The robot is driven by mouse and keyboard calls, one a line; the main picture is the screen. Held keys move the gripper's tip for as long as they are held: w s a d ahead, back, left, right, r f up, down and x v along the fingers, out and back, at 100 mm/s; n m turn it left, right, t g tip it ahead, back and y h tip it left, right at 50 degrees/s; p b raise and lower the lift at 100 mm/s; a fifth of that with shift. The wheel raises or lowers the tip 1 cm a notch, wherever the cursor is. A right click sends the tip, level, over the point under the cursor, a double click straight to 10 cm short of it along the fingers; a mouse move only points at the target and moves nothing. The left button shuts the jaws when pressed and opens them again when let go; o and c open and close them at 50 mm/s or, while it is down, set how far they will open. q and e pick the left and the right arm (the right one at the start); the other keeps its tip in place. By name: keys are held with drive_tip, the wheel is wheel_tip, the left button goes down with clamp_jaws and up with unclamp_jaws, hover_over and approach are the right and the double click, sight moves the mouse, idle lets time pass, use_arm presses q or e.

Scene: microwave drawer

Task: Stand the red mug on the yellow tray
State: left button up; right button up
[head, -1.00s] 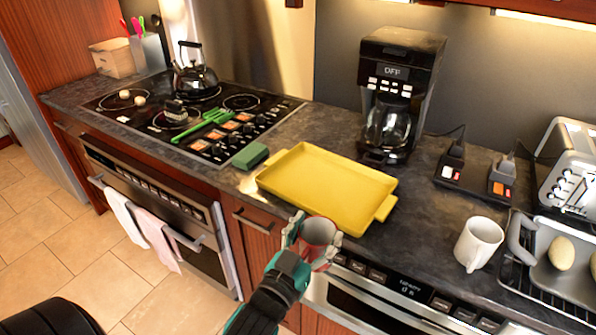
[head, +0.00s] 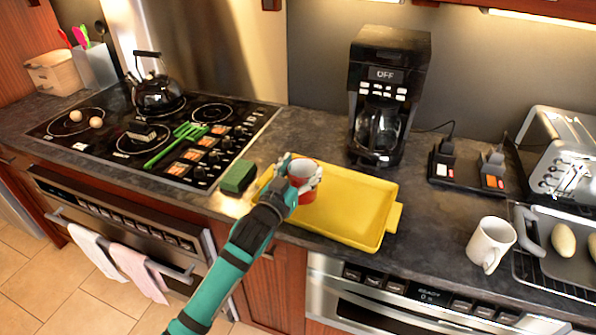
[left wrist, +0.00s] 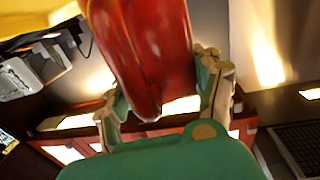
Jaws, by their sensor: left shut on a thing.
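The red mug (head: 306,188) is upright with its pale inside showing, over the left part of the yellow tray (head: 352,213). My left gripper (head: 298,174) is shut on the mug, its fingers on either side of it. In the left wrist view the red mug (left wrist: 150,50) fills the middle between the two fingers (left wrist: 165,100). I cannot tell whether the mug's base touches the tray. My arm covers the tray's near left corner. My right gripper is in no view.
A green sponge (head: 239,177) lies just left of the tray. A coffee maker (head: 388,95) stands behind it. A white mug (head: 491,244) and a black rack (head: 536,262) are on the right. The stovetop (head: 145,133) is at the left. Counter between tray and white mug is clear.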

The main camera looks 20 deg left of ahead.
sight(299, 173)
use_arm(q)
drive_tip(key=shift+w+a, duration=0.6)
drive_tip(key=shift+w, duration=0.1)
drive_tip(key=shift+w+a, duration=0.25)
drive_tip(key=shift+w, duration=0.05)
drive_tip(key=shift+w+f, duration=0.15)
wheel_tip(299, 173, down, 3)
drive_tip(key=shift+f+p, duration=0.15)
drive_tip(key=shift+p, duration=0.4)
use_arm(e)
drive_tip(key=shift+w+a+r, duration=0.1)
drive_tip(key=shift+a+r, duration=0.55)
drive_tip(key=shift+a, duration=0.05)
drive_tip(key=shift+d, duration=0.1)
use_arm(q)
drive_tip(key=shift+f, duration=0.2)
drive_tip(key=o, duration=1.5)
drive_tip(key=shift+c, duration=0.2)
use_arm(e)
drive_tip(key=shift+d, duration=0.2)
